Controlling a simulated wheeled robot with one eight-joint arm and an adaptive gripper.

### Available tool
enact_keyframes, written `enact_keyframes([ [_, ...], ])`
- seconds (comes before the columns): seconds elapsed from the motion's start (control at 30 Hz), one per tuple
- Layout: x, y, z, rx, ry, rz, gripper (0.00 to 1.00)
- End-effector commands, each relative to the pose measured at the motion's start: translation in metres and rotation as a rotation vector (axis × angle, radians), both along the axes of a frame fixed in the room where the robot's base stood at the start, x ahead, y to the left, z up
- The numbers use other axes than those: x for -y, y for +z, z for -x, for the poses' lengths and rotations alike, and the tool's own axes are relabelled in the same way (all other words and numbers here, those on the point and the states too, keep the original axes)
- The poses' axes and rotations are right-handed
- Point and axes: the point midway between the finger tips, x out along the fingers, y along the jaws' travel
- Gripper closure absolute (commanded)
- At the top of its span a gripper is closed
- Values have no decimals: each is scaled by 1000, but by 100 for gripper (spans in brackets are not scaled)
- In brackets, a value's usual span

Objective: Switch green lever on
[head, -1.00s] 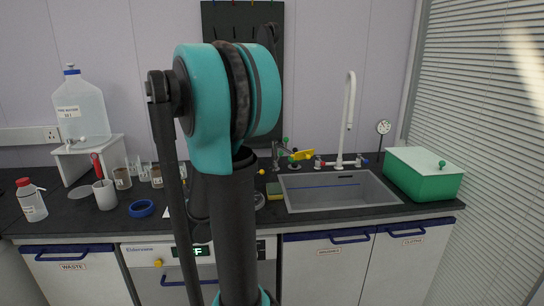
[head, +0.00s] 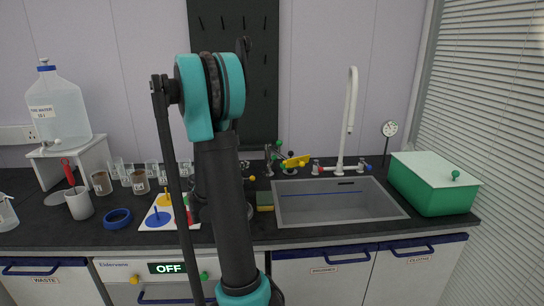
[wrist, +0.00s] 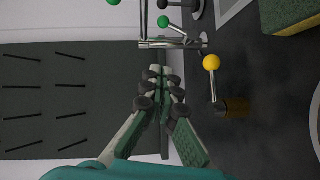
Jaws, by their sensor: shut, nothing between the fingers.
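Green ball-ended levers (head: 280,143) sit on a metal tap fixture (head: 268,157) left of the sink, partly hidden beside my arm. The wrist view shows green balls (wrist: 163,21) at the top, near a horizontal metal pipe (wrist: 170,43). My gripper (wrist: 163,73) is shut and empty, its fingertips just below that pipe in the picture. I cannot tell whether it touches it. My arm hides the gripper in the head view. Another green knob (head: 204,276) is on the front of the appliance, near its display (head: 167,268) reading OFF.
A yellow-ball lever (wrist: 211,62) stands right of my fingers in the wrist view. The sink (head: 335,201) and white faucet (head: 349,120) are to the right. A green box (head: 430,200) has a green-knobbed lid. Beakers, a mug (head: 79,203) and a blue ring (head: 117,218) fill the left counter.

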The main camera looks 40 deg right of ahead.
Motion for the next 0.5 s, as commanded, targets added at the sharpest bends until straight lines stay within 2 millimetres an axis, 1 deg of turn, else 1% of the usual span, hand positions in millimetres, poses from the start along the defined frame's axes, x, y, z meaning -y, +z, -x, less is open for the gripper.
enact_keyframes([
  [0.13,5,0,-2,0,-1,7,100],
  [0.23,14,-1,-7,-1,-1,6,100],
  [0.37,34,-4,-15,-1,-2,6,100],
  [0.5,60,-7,-27,0,-4,6,100],
])
